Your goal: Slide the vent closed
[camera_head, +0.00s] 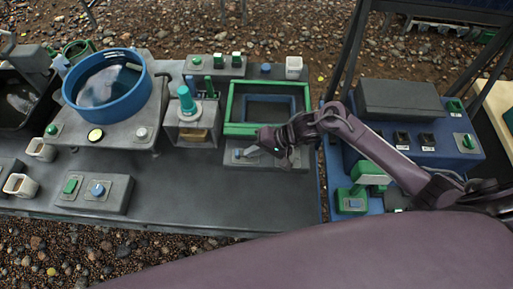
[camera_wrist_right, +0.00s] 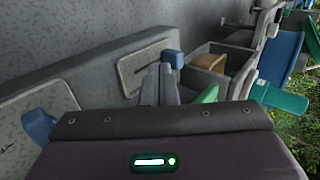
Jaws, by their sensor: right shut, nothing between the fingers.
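A low grey panel (camera_head: 230,163) lies in front of the green-framed box. The wrist view shows two pale slotted plates on it. The farther plate (camera_wrist_right: 135,70) has a blue knob (camera_wrist_right: 172,60) near its end; the nearer plate (camera_wrist_right: 25,118) has another blue knob (camera_wrist_right: 38,125). I cannot tell which is the vent's slider. A blue knob (camera_head: 238,153) also shows at the panel's left in the head view. My right gripper (camera_head: 249,151) is shut and empty over the panel; its grey fingers (camera_wrist_right: 160,85) appear close to the farther knob, contact unclear. My left gripper is not in view.
The green-framed box (camera_head: 227,129) stands right behind the panel. A grey box with a yellow-brown block (camera_head: 195,135) and a blue round tub (camera_head: 68,92) are to the left. The bench front (camera_head: 200,205) is clear. A blue control unit (camera_head: 430,150) stands right.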

